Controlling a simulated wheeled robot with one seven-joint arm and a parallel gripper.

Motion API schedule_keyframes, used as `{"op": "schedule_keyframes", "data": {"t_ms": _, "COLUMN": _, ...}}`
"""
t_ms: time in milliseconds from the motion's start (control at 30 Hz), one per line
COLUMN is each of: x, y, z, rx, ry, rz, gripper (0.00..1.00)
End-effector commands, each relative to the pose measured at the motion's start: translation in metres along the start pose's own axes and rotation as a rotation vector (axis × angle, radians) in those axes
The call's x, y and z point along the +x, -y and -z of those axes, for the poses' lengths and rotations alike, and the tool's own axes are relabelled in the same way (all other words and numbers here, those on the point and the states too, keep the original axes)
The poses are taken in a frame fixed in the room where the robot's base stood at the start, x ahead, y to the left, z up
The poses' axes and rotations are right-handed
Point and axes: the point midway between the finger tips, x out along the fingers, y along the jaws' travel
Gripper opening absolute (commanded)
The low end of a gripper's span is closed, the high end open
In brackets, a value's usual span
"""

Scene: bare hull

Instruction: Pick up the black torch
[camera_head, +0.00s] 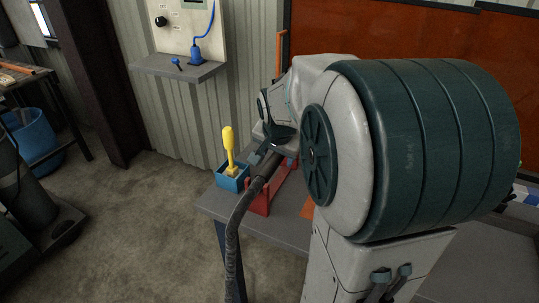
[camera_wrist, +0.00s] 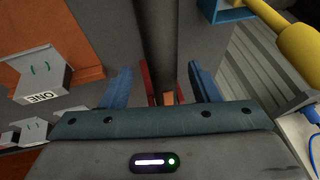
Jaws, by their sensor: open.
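My gripper (camera_wrist: 157,75) is open, its two blue fingers apart on either side of a long dark strip (camera_wrist: 160,38) in the wrist view. In the head view my gripper (camera_head: 266,152) is over the workbench corner, partly hidden by my arm. A dark, curved tube (camera_head: 241,213) runs up from the bottom of the head view to the gripper, passing in front of the red holder (camera_head: 259,201). I cannot tell whether this tube or the strip is the black torch. No other torch can be made out. Nothing is visibly gripped.
A blue box (camera_head: 231,182) with a yellow-handled tool (camera_head: 228,142) stands at the corner of the grey workbench (camera_head: 271,233), close left of my gripper. A wall shelf (camera_head: 177,70) is behind. Open concrete floor (camera_head: 147,229) lies left of the bench.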

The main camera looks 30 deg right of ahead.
Motion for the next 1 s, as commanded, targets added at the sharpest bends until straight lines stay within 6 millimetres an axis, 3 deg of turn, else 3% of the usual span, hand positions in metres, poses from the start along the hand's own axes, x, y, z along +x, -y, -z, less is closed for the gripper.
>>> {"op": "schedule_keyframes", "data": {"t_ms": 333, "x": 0.043, "y": 0.002, "z": -0.002, "rx": -0.002, "ry": 0.002, "rz": -0.002, "gripper": 0.56}}
{"op": "schedule_keyframes", "data": {"t_ms": 667, "x": 0.050, "y": 0.003, "z": -0.001, "rx": -0.002, "ry": 0.000, "rz": 0.000, "gripper": 0.56}}
{"op": "schedule_keyframes", "data": {"t_ms": 900, "x": 0.050, "y": 0.002, "z": -0.001, "rx": -0.001, "ry": 0.001, "rz": -0.001, "gripper": 0.00}}
{"op": "schedule_keyframes", "data": {"t_ms": 1000, "x": 0.049, "y": 0.003, "z": -0.001, "rx": -0.001, "ry": -0.001, "rz": 0.000, "gripper": 0.00}}
